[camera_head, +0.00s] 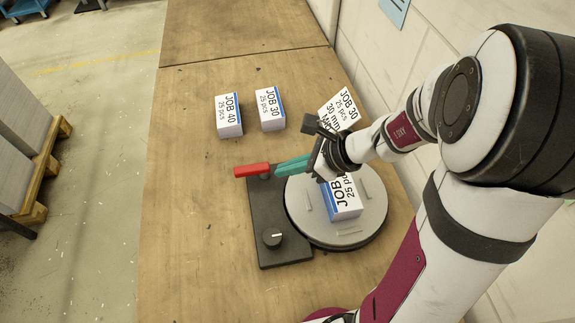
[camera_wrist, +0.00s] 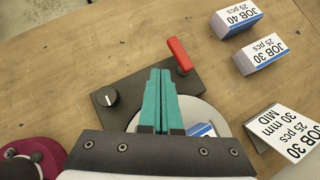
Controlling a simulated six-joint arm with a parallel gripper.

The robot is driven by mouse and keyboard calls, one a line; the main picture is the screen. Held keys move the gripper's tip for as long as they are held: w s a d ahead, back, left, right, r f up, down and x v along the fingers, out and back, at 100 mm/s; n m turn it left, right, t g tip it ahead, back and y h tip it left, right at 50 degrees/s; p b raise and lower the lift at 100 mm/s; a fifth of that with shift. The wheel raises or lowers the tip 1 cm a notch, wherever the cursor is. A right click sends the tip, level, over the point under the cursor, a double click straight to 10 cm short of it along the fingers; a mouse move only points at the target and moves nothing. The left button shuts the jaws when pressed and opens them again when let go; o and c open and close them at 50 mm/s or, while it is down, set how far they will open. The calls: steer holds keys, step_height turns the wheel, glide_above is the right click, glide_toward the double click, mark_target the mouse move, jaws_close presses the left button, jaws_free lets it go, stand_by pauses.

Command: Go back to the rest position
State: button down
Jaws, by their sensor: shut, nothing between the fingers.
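My gripper (camera_head: 292,167) has teal fingers, pressed together with nothing between them. It is above the machine with the round grey plate (camera_head: 360,236), and its tips point toward the red lever (camera_head: 252,169). Whether the tips touch the lever is unclear in the head view; in the wrist view the red lever (camera_wrist: 179,54) stands apart, to the right of the teal fingers (camera_wrist: 158,75). A JOB booklet stack (camera_head: 343,200) with a blue edge lies on the round plate, partly hidden by my gripper.
JOB 40 (camera_head: 228,116) and JOB 30 (camera_head: 270,108) stacks stand on the wooden table (camera_head: 200,220) behind the machine. A JOB 30 30 mm MID card (camera_head: 342,108) stands near the wall. A black knob (camera_head: 272,237) sits on the machine base (camera_head: 268,210). The table's left side is clear.

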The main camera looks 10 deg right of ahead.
stand_by(0.3)
steer(key=s+a+r+n+g, duration=0.3)
steer(key=s+a+r+n, duration=0.15)
steer(key=s+n, duration=0.35)
steer(key=s+d+r+n+g+h, duration=0.1)
steer(key=s+d+n+h, duration=0.2)
steer(key=s+n+h, duration=0.3)
steer(key=s+n, duration=0.4)
steer(key=s, duration=0.2)
steer(key=shift+s+d+n+g, duration=0.2)
steer(key=shift+n+g, duration=0.2)
